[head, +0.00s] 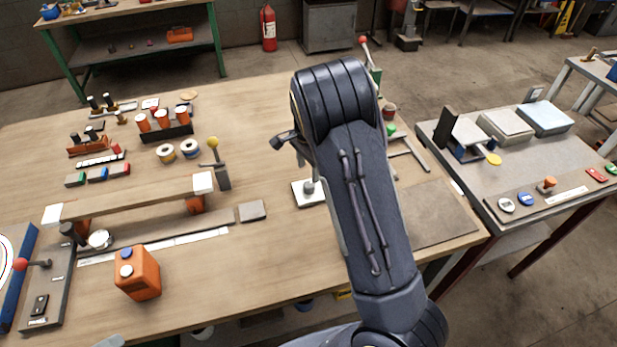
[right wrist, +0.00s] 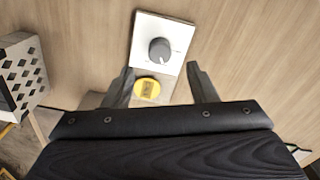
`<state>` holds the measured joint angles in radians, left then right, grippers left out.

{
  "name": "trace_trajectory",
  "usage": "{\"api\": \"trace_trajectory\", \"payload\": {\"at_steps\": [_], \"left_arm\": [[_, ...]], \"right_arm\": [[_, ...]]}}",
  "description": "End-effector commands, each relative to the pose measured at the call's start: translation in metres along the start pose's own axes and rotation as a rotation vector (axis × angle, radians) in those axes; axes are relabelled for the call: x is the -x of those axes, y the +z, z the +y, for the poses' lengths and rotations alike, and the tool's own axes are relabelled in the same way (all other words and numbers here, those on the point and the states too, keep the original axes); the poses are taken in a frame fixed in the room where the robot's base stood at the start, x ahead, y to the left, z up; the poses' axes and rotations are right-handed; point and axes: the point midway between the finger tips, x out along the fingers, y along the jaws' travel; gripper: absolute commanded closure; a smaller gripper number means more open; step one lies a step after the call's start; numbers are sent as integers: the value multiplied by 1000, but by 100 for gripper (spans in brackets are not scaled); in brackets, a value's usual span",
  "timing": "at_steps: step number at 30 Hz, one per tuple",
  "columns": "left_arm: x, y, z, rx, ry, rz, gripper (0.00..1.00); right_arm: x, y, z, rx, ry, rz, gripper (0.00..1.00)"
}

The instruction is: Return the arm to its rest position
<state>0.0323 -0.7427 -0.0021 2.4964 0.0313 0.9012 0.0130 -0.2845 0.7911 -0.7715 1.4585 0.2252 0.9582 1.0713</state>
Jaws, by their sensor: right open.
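My right arm reaches up over the workbench (head: 270,265) in the head view and hides much of its right part. In the right wrist view my right gripper (right wrist: 160,68) is open and nothing sits in its grip. Beyond its fingertips, a white plate with a grey knob (right wrist: 159,50) lies on the wood. A round yellow piece (right wrist: 147,88) shows between the fingers. The white plate (head: 302,193) is also partly visible beside my arm in the head view. My left gripper is not seen.
A pale block with dark diamond holes (right wrist: 22,72) stands left of the gripper in the wrist view. A grey side table (head: 480,188) stands right.

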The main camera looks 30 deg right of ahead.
Motion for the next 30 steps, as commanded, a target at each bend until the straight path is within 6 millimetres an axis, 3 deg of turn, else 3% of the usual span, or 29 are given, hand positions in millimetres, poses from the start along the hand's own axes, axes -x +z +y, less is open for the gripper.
{"api": "trace_trajectory", "payload": {"at_steps": [5,22,26,30], "left_arm": [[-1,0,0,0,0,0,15],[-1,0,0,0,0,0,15],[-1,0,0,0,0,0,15],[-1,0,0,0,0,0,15]], "right_arm": [[13,0,0,1,-1,0,48],[16,1,3,7,-6,-13,48],[35,6,23,64,-48,-89,48],[73,25,63,221,-156,-208,48]]}}
